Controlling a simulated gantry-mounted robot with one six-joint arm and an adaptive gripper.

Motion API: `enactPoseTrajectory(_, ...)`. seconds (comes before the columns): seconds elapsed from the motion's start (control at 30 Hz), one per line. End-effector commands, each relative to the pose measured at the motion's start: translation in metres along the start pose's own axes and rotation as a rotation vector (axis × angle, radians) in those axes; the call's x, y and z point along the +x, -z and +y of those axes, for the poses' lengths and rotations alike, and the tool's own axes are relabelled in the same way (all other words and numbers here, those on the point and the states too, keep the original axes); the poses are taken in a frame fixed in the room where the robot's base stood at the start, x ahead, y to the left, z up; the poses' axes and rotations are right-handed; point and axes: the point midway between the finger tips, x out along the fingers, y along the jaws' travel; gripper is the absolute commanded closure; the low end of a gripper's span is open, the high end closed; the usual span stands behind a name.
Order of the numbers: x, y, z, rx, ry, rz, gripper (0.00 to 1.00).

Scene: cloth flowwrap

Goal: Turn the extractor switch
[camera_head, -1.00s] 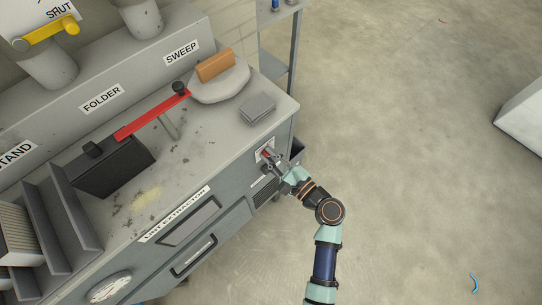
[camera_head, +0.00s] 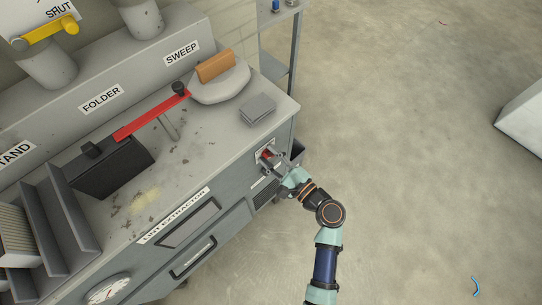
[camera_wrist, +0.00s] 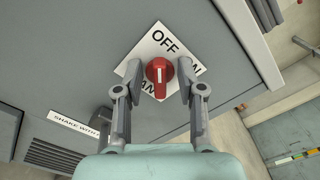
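The extractor switch is a red rotary knob (camera_wrist: 159,71) on a white label plate (camera_wrist: 135,52) that reads OFF, with other words partly covered. In the wrist view the knob's pointer line runs down the picture, away from the word OFF. My gripper (camera_wrist: 158,88) is open, one finger on each side of the knob, with a visible gap on both sides. In the head view my gripper (camera_head: 270,160) is at the front panel of the grey cabinet (camera_head: 225,215), and the red knob (camera_head: 266,154) shows partly between its fingers.
A "SHAKE WITH" label (camera_wrist: 78,124) and a vent grille (camera_wrist: 58,158) are on the panel near the switch. A red bar (camera_head: 150,115), an orange block (camera_head: 215,66) and a grey stack (camera_head: 257,109) are on the worktop.

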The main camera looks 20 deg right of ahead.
Motion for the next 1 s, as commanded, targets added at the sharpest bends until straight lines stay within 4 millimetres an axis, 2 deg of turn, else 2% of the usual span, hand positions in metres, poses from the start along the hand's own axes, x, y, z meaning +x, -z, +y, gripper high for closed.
enactPoseTrajectory(0.27, -0.007, 0.001, 0.001, 0.002, 0.0, 0.002, 0.61)
enactPoseTrajectory(0.37, -0.024, 0.001, 0.0, 0.002, 0.002, 0.003, 0.61)
enactPoseTrajectory(0.6, -0.085, 0.002, -0.001, 0.001, 0.004, 0.005, 0.61)
enactPoseTrajectory(0.7, -0.103, 0.001, -0.001, 0.001, 0.004, 0.004, 0.61)
enactPoseTrajectory(0.83, -0.117, 0.0, 0.0, 0.001, 0.001, 0.001, 0.61)
enactPoseTrajectory(1.0, -0.121, 0.0, 0.0, 0.0, 0.0, 0.0, 0.61)
